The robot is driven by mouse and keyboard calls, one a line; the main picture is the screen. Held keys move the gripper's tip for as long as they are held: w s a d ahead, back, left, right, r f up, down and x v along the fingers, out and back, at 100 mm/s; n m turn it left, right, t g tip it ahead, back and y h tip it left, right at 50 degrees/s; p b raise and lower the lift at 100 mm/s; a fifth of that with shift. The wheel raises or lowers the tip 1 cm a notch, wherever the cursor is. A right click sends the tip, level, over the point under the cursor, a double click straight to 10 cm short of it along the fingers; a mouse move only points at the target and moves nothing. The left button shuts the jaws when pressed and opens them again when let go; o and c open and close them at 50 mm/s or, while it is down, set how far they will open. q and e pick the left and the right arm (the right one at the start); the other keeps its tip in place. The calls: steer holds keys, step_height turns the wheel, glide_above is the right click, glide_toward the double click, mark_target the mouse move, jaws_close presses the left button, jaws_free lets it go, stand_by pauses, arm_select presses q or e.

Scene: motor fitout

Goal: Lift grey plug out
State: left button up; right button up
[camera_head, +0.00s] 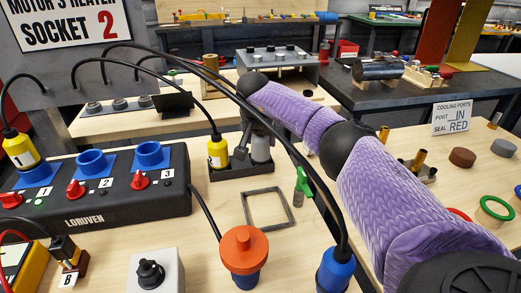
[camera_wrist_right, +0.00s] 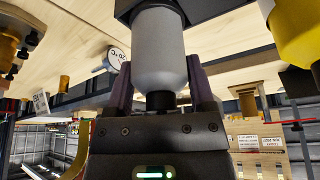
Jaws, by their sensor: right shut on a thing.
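The grey plug (camera_head: 262,149) stands upright at the dark tray (camera_head: 241,173), beside a yellow plug (camera_head: 217,153). My right gripper (camera_head: 257,136) comes down from above and is shut on the grey plug. In the right wrist view, the grey plug (camera_wrist_right: 158,48) sits between the two fingers of the right gripper (camera_wrist_right: 158,78). Its far end meets a dark block, and I cannot tell how deep it sits there. The gripper and arm partly hide the plug in the head view. My left gripper is not in view.
A black socket box (camera_head: 110,203) with blue sockets stands at left, a yellow plug in socket 1. An empty square frame (camera_head: 268,208) lies in front of the tray. An orange-topped plug (camera_head: 244,250) and a blue plug (camera_head: 335,271) stand nearer. Black cables arch above the tray.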

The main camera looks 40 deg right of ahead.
steer(key=c, duration=0.4)
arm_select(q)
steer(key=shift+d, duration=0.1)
arm_select(e)
step_height(320, 180, up, 9)
steer(key=p, duration=0.3)
steer(key=shift+r, duration=0.5)
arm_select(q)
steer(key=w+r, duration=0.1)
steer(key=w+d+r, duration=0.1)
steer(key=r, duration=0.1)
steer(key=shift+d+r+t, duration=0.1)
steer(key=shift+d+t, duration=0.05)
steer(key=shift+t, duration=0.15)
